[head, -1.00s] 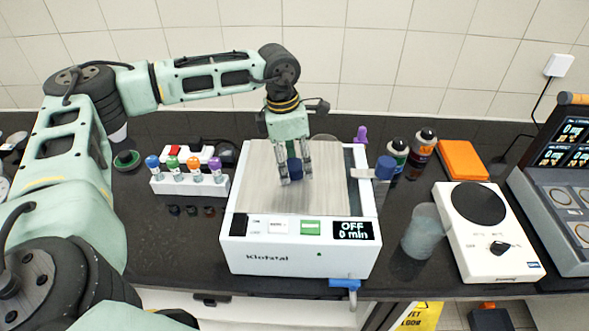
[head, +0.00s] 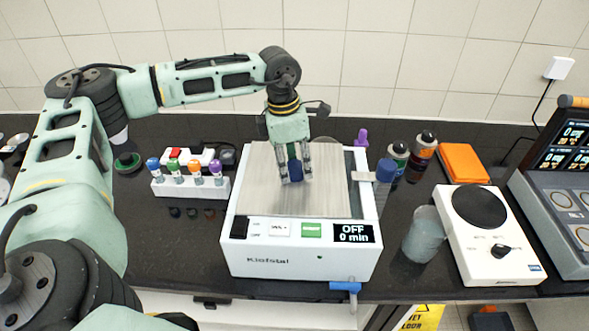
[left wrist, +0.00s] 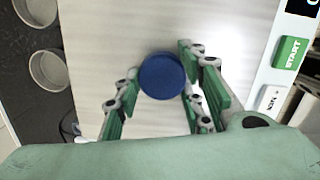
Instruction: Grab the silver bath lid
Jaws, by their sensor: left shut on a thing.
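The silver bath lid (head: 325,190) is a flat, brushed metal plate with a round blue knob (head: 296,171). It lies on top of the white bath (head: 300,261), whose panel reads OFF and 0 min. My left gripper (head: 296,178) comes down from above and is shut on the blue knob, one finger on each side. In the left wrist view the knob (left wrist: 162,76) sits between the green finger pads, with the lid (left wrist: 120,40) behind it. My right gripper is not in view.
A white rack with several colored-cap tubes (head: 188,184) stands left of the bath. To the right are a translucent cup (head: 422,236), a white hotplate (head: 490,250), bottles (head: 422,149) and an orange box (head: 463,162). A blue tap (head: 346,286) sticks out in front.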

